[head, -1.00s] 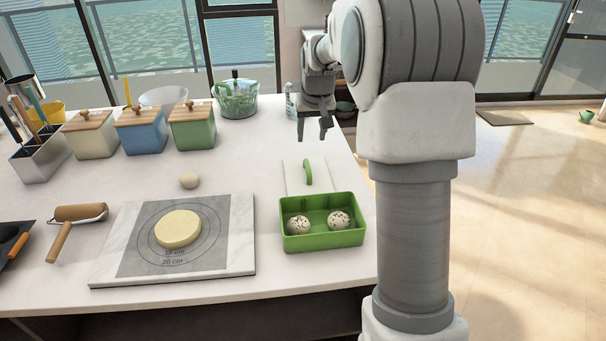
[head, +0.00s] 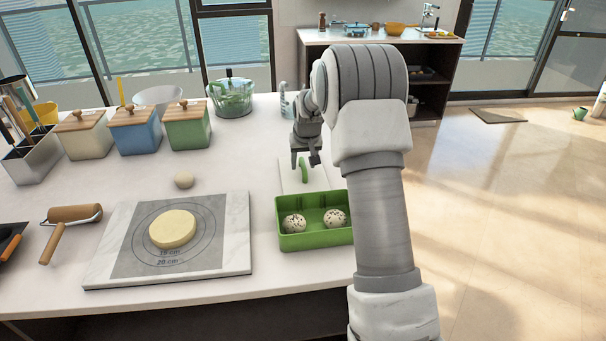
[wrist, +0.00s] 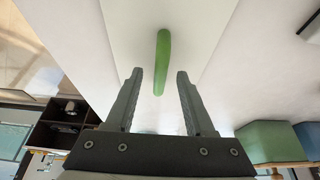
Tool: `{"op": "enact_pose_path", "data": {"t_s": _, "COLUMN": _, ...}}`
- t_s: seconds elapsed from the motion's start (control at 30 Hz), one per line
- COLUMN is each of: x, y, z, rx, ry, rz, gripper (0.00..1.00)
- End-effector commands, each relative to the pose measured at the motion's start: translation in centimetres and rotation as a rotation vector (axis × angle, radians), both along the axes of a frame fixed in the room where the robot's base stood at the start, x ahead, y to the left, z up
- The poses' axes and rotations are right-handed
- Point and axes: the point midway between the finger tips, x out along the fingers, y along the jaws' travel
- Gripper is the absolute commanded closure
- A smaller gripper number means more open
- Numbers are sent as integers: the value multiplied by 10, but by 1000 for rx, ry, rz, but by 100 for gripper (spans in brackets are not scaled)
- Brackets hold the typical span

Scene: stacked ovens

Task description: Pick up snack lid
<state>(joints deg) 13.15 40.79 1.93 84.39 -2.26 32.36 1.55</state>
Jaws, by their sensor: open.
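The snack lid (head: 291,187) is a flat white panel with a raised green handle. It lies on the counter behind the green snack box in the head view, partly hidden by my gripper. Its green handle (head: 304,171) also shows in the wrist view (wrist: 162,60). My gripper (head: 305,164) is above the lid, with its fingers pointing down. In the wrist view its two fingers (wrist: 160,74) are spread apart and empty, and the handle appears between and beyond their tips. I see no contact with the handle.
The open green snack box (head: 315,240) holds two speckled balls, just in front of the lid. A pastry board (head: 230,260) with a dough disc lies to the left.

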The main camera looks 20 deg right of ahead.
Motion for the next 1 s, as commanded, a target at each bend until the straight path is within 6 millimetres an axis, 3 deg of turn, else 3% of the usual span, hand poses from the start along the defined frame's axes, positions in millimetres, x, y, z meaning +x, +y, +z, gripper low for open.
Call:
{"op": "enact_pose_path", "data": {"t_s": 0.33, "x": 3, "y": -1, "z": -8, "rx": 0, "ry": -1, "rz": 0, "gripper": 46}}
{"op": "enact_pose_path", "data": {"t_s": 0.63, "x": 3, "y": -1, "z": -8, "rx": 0, "ry": 0, "rz": 0, "gripper": 100}}
{"op": "enact_pose_path", "data": {"t_s": 1.0, "x": 3, "y": -1, "z": -8, "rx": 0, "ry": -1, "rz": 0, "gripper": 100}}
